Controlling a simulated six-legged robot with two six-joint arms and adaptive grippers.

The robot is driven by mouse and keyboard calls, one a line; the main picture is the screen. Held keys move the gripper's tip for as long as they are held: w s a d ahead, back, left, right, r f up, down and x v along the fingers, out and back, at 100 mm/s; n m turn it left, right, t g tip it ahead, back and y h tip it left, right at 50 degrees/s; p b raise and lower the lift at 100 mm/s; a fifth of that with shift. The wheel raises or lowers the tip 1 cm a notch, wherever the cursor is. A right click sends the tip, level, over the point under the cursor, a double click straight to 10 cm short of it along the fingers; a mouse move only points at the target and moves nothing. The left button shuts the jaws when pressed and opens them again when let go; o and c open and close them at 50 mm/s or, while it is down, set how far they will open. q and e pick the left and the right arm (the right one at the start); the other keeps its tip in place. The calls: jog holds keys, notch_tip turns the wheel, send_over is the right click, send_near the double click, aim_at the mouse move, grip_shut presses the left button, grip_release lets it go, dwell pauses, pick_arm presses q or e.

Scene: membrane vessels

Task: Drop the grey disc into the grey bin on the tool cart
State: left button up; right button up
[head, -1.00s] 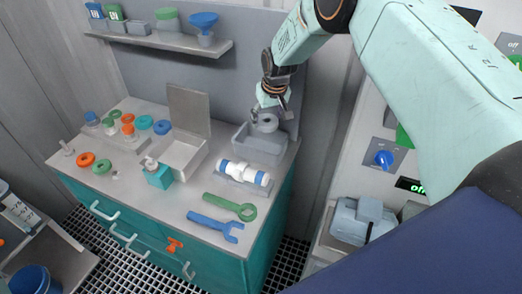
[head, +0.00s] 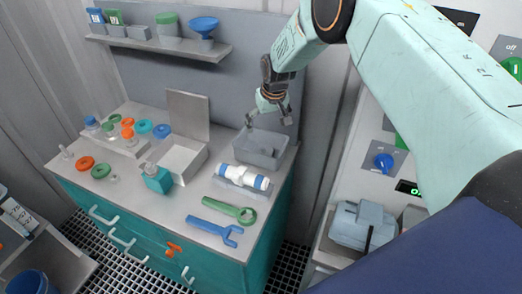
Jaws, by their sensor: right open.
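The grey bin (head: 279,159) stands at the back right corner of the tool cart's top (head: 190,213). My right gripper (head: 267,119) is above the bin, with its fingers spread apart and nothing between them. I cannot clearly make out the grey disc; the bin's inside is grey too and partly hidden by its walls. My left gripper is not in view.
A blue-and-white cylinder (head: 243,177) lies in front of the bin, with a green wrench (head: 230,210) and a blue wrench (head: 214,230) nearer. An open grey box (head: 181,158) stands to the left. A shelf (head: 165,42) hangs above.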

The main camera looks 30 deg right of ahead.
jog(key=v, duration=1.2)
jog(key=shift+d, duration=0.15)
jog(key=shift+s+r, duration=0.1)
jog(key=shift+s, duration=0.1)
jog(key=w+p+x, duration=0.1)
jog(key=p+x, duration=0.1)
jog(key=x, duration=0.7)
